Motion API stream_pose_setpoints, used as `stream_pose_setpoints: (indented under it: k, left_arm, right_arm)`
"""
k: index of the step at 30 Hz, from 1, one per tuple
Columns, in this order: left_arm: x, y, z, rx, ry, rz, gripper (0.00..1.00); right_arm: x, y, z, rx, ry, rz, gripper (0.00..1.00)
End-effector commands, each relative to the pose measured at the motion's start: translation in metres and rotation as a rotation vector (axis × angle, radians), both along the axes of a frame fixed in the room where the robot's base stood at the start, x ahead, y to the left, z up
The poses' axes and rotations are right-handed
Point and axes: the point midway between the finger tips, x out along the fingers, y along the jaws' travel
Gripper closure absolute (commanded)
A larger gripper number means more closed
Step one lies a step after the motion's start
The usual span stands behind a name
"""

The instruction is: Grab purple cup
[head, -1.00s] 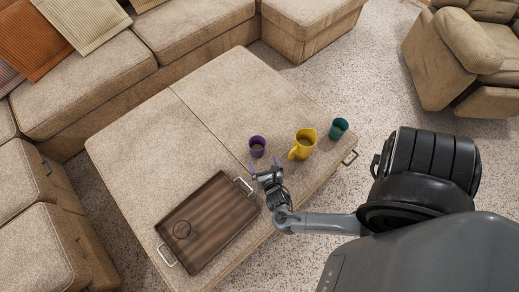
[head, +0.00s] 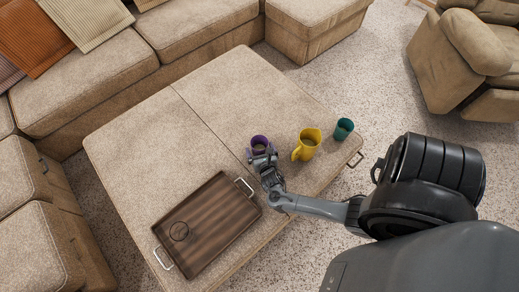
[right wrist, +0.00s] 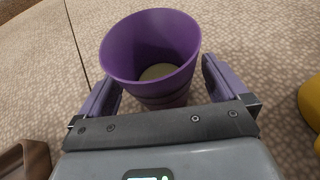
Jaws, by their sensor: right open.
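The purple cup (head: 259,142) stands upright on the beige ottoman (head: 140,135). In the right wrist view the cup (right wrist: 150,50) fills the upper middle, with a pale inside bottom. My right gripper (head: 262,156) is at the cup's near side. In the right wrist view the open gripper (right wrist: 165,88) has one purple finger on each side of the cup's lower body, with a gap visible at the left. Whether the right finger touches the cup, I cannot tell. My left gripper is out of view.
A yellow mug (head: 308,144) stands just right of the cup, and a teal cup (head: 343,129) stands beyond it. A wooden tray (head: 215,225) with handles and a dark round item lies at the front left. The ottoman's back half is clear.

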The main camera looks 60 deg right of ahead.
Motion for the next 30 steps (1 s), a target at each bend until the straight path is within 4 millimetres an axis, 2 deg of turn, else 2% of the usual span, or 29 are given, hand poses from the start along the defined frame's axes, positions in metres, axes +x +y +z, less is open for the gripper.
stream_pose_setpoints:
  k: [4,12,23,30]
  left_arm:
    - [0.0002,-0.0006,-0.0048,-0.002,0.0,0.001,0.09]
    - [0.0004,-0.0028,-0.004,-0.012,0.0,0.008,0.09]
    - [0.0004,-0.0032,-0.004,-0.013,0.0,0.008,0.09]
    - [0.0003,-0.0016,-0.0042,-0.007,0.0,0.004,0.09]
  right_arm:
    - [0.0072,-0.0074,-0.0046,0.001,-0.001,0.0,0.0]
    - [0.0078,-0.0083,-0.0046,0.001,0.0,0.0,0.02]
    - [0.0076,-0.0081,-0.0046,0.001,-0.001,0.0,0.57]
    - [0.0077,-0.008,-0.0043,0.001,-0.001,0.0,0.57]
